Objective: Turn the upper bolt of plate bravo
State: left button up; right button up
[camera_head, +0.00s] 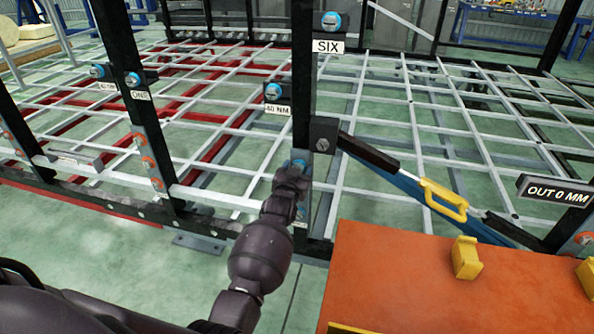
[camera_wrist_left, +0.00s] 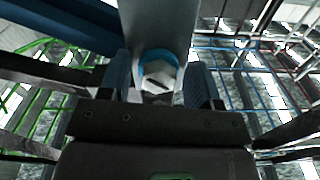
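No label reading bravo is legible, so I cannot tell which plate is plate bravo. My left gripper (camera_head: 293,178) reaches up to a dark upright post, at a bolt with a blue collar (camera_head: 299,163) on a grey plate. In the left wrist view this bolt shows a slotted grey hex head (camera_wrist_left: 160,84) below a blue ring. The fingers stand on both sides of the head with visible gaps, so the gripper looks open around or just before it. The gripper partly hides the bolt in the head view. My right gripper is not in view.
Signs SIX (camera_head: 327,46) and 40 NM (camera_head: 277,109) hang on the post beside blue bolts. A post marked ONE (camera_head: 140,95) stands left, with several orange-ringed bolts. A blue bar with a yellow handle (camera_head: 443,201) slopes right. An orange surface (camera_head: 400,290) fills the lower right.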

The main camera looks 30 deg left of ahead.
pick_arm(q)
jog(key=p+v, duration=0.2)
jog(key=v, duration=0.9)
dwell(0.5)
jog(key=shift+w+f+n, duration=0.1)
jog(key=shift+n, duration=0.2)
